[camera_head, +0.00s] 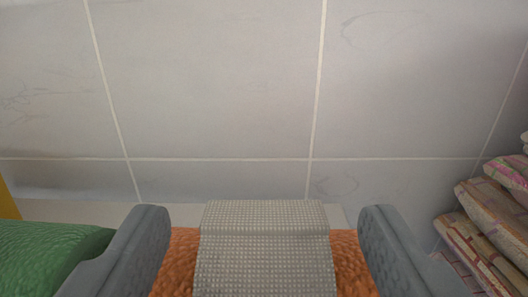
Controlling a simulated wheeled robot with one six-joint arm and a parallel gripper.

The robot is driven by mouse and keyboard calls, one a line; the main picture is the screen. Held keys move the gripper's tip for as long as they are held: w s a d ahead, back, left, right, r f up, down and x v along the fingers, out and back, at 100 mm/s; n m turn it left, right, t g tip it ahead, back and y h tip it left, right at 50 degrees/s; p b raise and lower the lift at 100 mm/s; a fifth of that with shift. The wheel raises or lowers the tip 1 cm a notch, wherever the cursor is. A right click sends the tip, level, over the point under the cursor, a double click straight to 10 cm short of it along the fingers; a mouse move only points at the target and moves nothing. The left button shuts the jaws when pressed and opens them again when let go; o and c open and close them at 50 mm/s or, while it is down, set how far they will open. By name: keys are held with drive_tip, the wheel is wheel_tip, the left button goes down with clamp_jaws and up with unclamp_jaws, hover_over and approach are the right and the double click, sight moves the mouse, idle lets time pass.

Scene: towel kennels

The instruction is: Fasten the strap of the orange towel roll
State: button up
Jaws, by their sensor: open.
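The orange towel roll (181,265) shows at the bottom of the view, only its upper part in sight. A light grey woven strap (264,255) lies over its middle, with a folded or raised band along its far edge. My gripper (264,232) is open, with one grey finger to the left of the strap and one to the right. Both fingers are apart from the strap, with orange towel showing between. The near side of the roll and the rest of the strap are out of view.
A green towel roll (50,254) lies close to the left of my left finger. Folded patterned cloths or bags (490,215) are stacked at the right. A grey tiled wall (215,90) stands behind. A yellow edge (8,203) shows at far left.

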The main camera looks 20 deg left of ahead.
sight(265, 230)
drive_tip(key=shift+x, duration=1.65)
drive_tip(key=c, duration=1)
